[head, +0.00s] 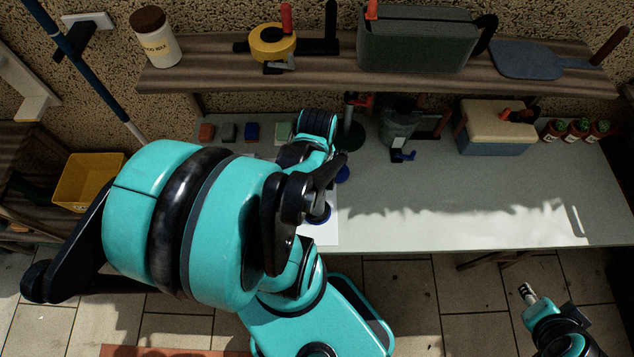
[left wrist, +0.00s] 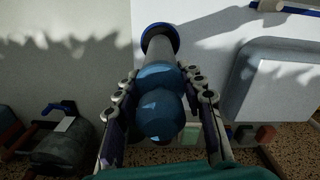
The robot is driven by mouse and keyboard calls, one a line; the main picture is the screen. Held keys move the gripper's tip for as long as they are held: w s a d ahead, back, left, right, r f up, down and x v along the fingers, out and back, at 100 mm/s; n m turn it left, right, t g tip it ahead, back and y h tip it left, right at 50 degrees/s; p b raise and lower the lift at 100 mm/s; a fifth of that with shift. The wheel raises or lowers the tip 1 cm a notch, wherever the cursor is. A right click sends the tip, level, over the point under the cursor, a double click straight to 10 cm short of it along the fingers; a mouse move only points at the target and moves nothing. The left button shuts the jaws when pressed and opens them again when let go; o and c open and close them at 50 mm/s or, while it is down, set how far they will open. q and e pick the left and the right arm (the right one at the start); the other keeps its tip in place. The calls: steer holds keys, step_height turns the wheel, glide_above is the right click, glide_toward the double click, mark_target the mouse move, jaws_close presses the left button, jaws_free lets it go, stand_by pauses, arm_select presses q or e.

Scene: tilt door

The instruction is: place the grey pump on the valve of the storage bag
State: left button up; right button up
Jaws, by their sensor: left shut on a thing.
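The grey pump in the left wrist view (left wrist: 155,52) has a grey barrel, a blue ring at its far end and a rounded blue handle. My left gripper (left wrist: 165,112) is shut on this handle. In the head view my left arm hides most of the gripper, but a blue ring (head: 320,213) shows beside it above a white sheet. The storage bag looks like this white sheet with a rounded grey-blue bulge (left wrist: 282,78), right of the pump. I cannot make out the valve, or whether the pump touches the bag. My right gripper (head: 528,292) hangs over the floor, in front of the table.
Small coloured blocks (head: 229,132) lie at the back left.

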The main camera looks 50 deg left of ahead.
arm_select(q)
steer(key=shift+f, duration=0.25)
steer(key=o, duration=1.8)
steer(key=shift+c, duration=0.2)
steer(key=shift+r, duration=0.1)
step_height(320, 180, up, 12)
steer(key=shift+f, duration=0.1)
steer(key=w+d+r+m+t, duration=0.2)
steer(key=w+d+m+t, duration=0.5)
steer(key=w+d+m, duration=0.7)
step_height(320, 180, down, 9)
steer(key=s+b, duration=0.1)
steer(key=b, duration=0.8)
steer(key=shift+d+n, duration=0.3)
steer(key=shift+d, duration=0.05)
